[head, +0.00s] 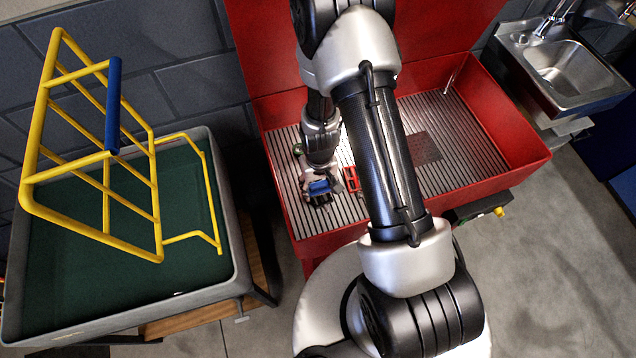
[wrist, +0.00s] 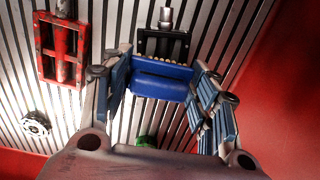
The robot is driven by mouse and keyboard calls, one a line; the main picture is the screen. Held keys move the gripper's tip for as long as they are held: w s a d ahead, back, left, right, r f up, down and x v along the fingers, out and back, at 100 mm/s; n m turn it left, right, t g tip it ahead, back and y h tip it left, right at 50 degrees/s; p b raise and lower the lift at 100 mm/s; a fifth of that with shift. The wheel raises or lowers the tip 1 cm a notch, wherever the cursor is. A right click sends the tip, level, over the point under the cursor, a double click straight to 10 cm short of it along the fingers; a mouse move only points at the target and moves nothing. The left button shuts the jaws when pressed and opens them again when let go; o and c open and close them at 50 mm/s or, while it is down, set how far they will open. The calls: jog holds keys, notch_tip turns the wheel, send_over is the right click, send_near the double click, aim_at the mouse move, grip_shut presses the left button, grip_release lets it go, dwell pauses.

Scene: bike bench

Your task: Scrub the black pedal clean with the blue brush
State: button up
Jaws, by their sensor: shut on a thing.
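My gripper (wrist: 162,85) is shut on the blue brush (wrist: 160,82), with a finger on each side of it in the wrist view. The black pedal (wrist: 150,45), with a metal spindle pointing up in the picture, lies on the slatted floor just beyond the brush. Tan tufts show where brush and pedal meet in the picture; the brush is against or very close to the pedal, and I cannot tell whether it touches. In the head view the blue brush (head: 319,187) shows at my gripper (head: 323,184), low in the red basin's left part.
A red pedal (wrist: 62,52) lies left of the black pedal on the slats. A silver round part (wrist: 36,123) and a green thing (wrist: 147,141) lie nearby. The red basin wall (head: 400,227) bounds the front. The basin's right side is mostly clear. A yellow rack (head: 157,200) stands left.

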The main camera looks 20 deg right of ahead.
aim_at(322, 201)
jog(key=shift+s+b, duration=0.9)
jog(key=shift+s, duration=0.8)
jog(key=shift+w+r+p, duration=0.1)
jog(key=shift+w+p, duration=0.9)
jog(key=shift+p, duration=0.15)
jog(key=shift+w, duration=1.05)
